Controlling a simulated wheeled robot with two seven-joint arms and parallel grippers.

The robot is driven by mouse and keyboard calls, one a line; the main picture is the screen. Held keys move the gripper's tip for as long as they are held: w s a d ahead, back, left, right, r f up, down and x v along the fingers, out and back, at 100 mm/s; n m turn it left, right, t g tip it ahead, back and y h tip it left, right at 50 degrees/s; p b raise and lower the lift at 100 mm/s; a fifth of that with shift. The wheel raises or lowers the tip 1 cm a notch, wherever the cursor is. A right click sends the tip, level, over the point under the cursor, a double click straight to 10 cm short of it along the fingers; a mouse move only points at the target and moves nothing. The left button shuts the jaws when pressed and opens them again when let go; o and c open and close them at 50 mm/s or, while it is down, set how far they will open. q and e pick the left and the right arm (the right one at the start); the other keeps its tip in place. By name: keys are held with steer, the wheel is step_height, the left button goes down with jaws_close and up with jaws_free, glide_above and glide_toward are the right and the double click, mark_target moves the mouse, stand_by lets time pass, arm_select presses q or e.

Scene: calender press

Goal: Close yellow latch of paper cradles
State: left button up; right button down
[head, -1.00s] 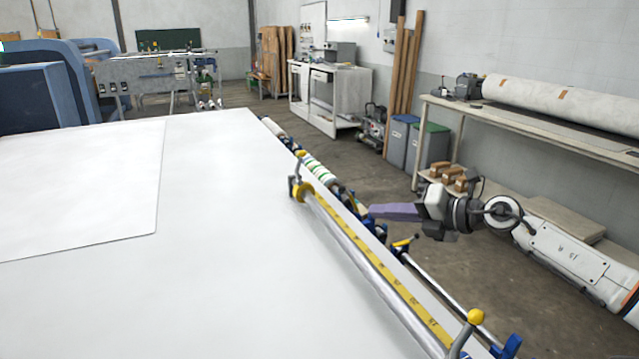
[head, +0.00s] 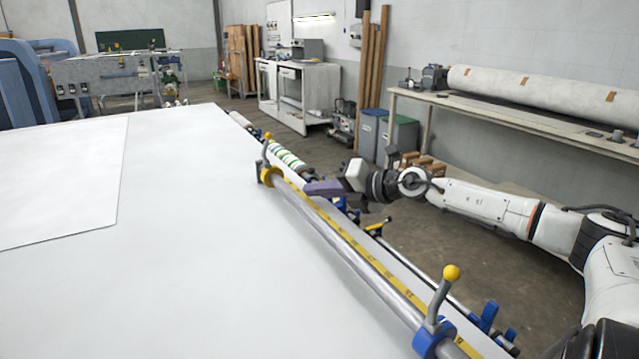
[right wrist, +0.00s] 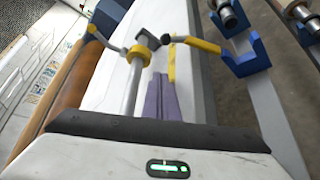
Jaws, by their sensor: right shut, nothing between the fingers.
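My right gripper (head: 322,188) is shut and empty, with purple fingers, just right of the far end of the metal bar (head: 345,262) along the table edge. In the right wrist view its fingers (right wrist: 160,98) point toward a yellow latch (right wrist: 203,45) with a dark end, which looks apart from them. A yellow piece (head: 376,227) shows below the gripper in the head view, beside the blue cradles (head: 486,317). A blue cradle (right wrist: 246,57) also shows in the right wrist view. My left gripper is not in view.
Grey levers with yellow knobs stand at the bar's near end (head: 451,273) and far end (head: 267,136). A white table (head: 190,270) fills the left. A shelf (head: 520,125) with a large roll stands at the right wall. Open floor lies between.

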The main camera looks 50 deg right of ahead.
mark_target(319, 176)
steer(key=shift+w+d+r, duration=0.35)
steer(key=shift+w+d, duration=0.05)
steer(key=shift+d, duration=0.25)
steer(key=shift+w+d+r, duration=0.35)
steer(key=shift+w+d, duration=0.05)
steer(key=shift+d, duration=0.25)
steer(key=shift+w+d+r, duration=0.1)
steer(key=shift+w+d, duration=0.05)
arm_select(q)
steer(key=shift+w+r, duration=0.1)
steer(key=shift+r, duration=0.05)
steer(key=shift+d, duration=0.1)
arm_select(e)
steer(key=shift+w+r, duration=0.1)
steer(key=shift+d, duration=0.2)
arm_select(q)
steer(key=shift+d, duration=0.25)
